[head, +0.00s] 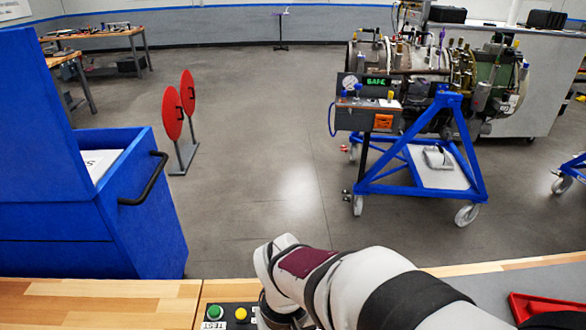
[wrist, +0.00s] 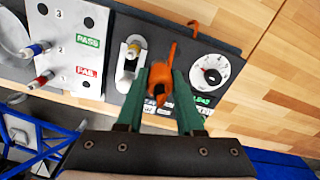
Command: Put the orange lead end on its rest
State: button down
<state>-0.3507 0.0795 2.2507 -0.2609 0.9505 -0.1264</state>
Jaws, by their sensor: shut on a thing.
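In the wrist view my gripper (wrist: 160,88), with green fingers, is shut on the orange lead end (wrist: 160,82). An orange stretch of it runs up past the fingertips over the dark panel (wrist: 185,45). Just left of the lead end is a pale metal fitting (wrist: 131,65) with a yellow-tipped part; I cannot tell whether this is the rest. I cannot tell whether the lead end touches the panel. In the head view my own arm hides the gripper and the lead end.
The wrist view shows a white dial (wrist: 210,74) to the right and a numbered pass/fail plate (wrist: 75,45) with blue and red plugs to the left. In the head view, green (head: 215,312) and yellow (head: 241,314) buttons and a red tray (head: 548,308) are on the bench.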

jog(key=a+f, duration=0.1)
jog(key=a+f+n, duration=0.1)
jog(key=f, duration=0.1)
jog(key=a+f+n, duration=0.1)
jog(key=f, duration=0.1)
jog(key=shift+s+a, duration=0.1)
jog(key=shift+s, duration=0.3)
jog(key=shift+f, duration=0.3)
jog(key=shift+f, duration=0.5)
dwell(0.5)
jog(key=shift+f, duration=0.25)
jog(key=shift+f, duration=0.1)
jog(key=shift+f, duration=0.6)
jog(key=shift+c, duration=2.3)
grip_release()
